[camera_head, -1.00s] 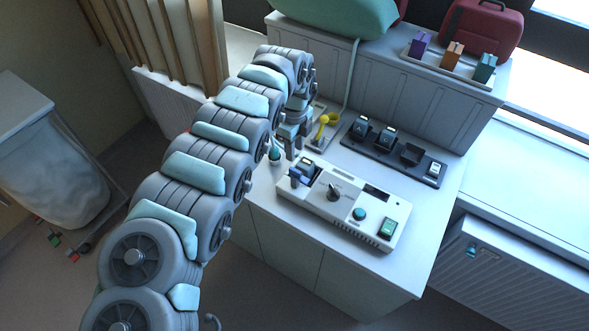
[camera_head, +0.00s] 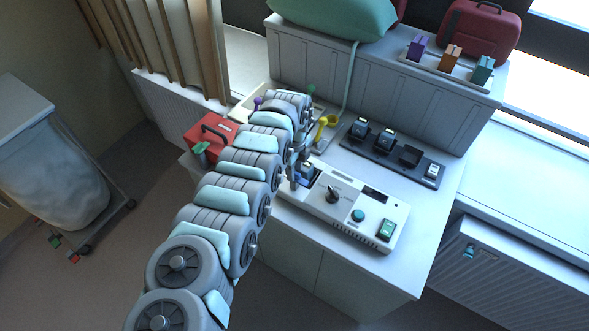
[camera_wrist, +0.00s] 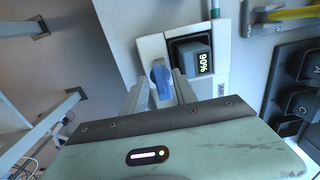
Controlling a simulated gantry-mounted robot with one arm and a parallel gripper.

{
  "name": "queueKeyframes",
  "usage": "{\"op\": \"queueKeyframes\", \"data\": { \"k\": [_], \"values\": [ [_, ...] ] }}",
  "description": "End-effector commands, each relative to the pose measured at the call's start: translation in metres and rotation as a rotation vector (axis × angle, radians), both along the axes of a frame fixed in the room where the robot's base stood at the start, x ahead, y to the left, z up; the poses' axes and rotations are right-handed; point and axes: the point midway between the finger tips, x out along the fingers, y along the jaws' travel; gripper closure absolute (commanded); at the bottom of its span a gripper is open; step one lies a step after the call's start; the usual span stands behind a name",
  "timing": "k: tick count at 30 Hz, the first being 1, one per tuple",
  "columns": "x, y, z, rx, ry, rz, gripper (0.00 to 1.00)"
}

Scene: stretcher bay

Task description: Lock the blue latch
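The white device (camera_head: 345,212) sits on the cabinet top, with a dark knob, a teal button and a green-lit switch. The blue latch (camera_wrist: 161,78) is at the end of the device, beside a dark slot holding a battery block (camera_wrist: 195,58) marked 90%. My gripper (camera_wrist: 160,90) is open, its two fingers apart on either side of the latch in the wrist view. I cannot tell whether either finger touches it. In the head view my gripper (camera_head: 295,178) is at the device's left end and largely hides the latch.
A black charger rack (camera_head: 390,152) with several bays stands behind the device. A yellow-handled item (camera_head: 323,127) lies near my wrist. A red case (camera_head: 210,138) is left of my arm. The cabinet's right side is clear.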

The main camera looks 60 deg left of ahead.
Motion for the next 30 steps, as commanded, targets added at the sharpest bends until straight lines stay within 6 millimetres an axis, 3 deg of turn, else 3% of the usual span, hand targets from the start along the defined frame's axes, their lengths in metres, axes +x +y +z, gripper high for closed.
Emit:
{"op": "queueKeyframes", "data": {
  "k": [2, 14, 30],
  "values": [
    [-0.0001, 0.0001, 0.0001, 0.0, 0.0, 0.0, 0.68],
    [-0.0001, 0.0, 0.0001, 0.0, 0.0, 0.001, 1.0],
    [-0.0003, -0.0001, 0.0007, -0.001, 0.001, 0.012, 1.0]
  ]
}}
